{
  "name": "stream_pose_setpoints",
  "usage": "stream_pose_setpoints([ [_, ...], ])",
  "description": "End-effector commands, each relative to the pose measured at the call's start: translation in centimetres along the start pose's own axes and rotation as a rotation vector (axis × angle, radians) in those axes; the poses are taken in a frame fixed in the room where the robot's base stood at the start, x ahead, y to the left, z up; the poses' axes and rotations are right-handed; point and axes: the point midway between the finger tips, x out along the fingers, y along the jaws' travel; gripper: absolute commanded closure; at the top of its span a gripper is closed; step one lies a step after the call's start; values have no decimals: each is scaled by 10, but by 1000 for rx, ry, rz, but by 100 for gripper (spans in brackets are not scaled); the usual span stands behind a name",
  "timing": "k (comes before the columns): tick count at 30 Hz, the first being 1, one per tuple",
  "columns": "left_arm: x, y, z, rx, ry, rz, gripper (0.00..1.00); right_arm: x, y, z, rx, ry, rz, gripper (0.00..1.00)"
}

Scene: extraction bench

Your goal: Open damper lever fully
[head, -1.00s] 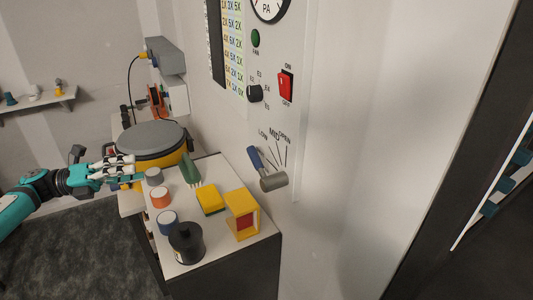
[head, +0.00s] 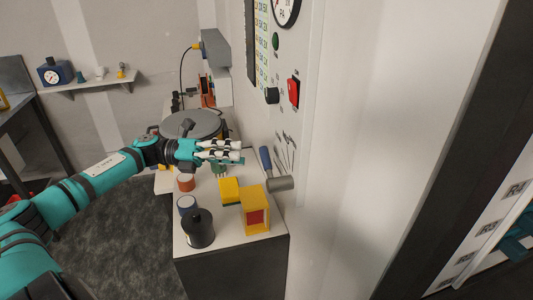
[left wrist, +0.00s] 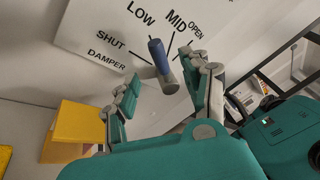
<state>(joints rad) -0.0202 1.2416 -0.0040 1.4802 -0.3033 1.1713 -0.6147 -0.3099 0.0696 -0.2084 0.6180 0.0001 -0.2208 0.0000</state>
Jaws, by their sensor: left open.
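The damper lever (head: 265,160) has a blue handle and a grey cylindrical hub, and sits on the white wall panel. In the left wrist view the blue handle (left wrist: 158,55) points up and slightly left, near the LOW and MID marks. It stands off the panel, so its exact setting is hard to tell. My left gripper (head: 239,151) is just left of the handle in the head view. In the left wrist view my open fingers (left wrist: 162,72) lie on either side of the lever; I see no contact. My right gripper is not in view.
Below the lever, a counter (head: 230,247) holds a yellow box with a red face (head: 255,210), a yellow sponge (head: 229,190), a black jar (head: 198,229) and small round containers. A red switch (head: 293,92) and black knob (head: 272,96) are above the lever.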

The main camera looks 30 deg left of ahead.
Motion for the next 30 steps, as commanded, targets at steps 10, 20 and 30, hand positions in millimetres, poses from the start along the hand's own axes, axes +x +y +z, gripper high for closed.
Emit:
stream_pose_setpoints([
  [10, 64, -3, 2, 0, -2, -3, 52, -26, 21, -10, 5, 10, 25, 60],
  [20, 79, 1, 0, -1, -1, 1, 52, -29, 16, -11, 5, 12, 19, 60],
  [30, 79, 1, 0, -1, -1, 1, 77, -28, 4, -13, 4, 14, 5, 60],
])
